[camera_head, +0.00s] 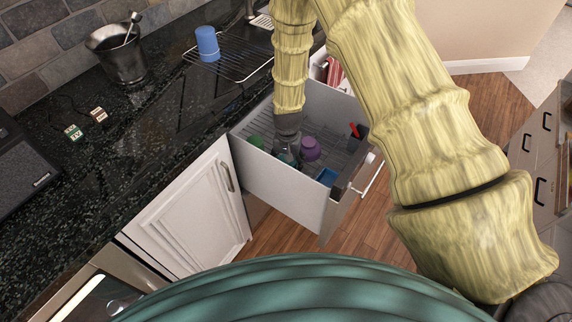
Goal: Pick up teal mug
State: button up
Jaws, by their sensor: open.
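My gripper (287,148) reaches down into an open drawer (278,179) below the dark counter. It is open, though its fingertips are small and partly hidden. A small teal thing (285,158), which looks like the teal mug, shows right at the fingers, mostly covered by them. I cannot tell whether the fingers touch it or stand around it.
In the drawer, a purple cup (310,148) stands just right of my gripper, a green item (256,141) to its left, and a blue item (327,177) near the front. A blue cup (207,43) on a wire rack and a metal bucket (118,54) stand on the counter.

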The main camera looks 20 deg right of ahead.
jog(key=shift+f, duration=0.3)
jog(key=c, duration=1)
jog(key=shift+o, duration=0.2)
jog(key=shift+r, duration=0.15)
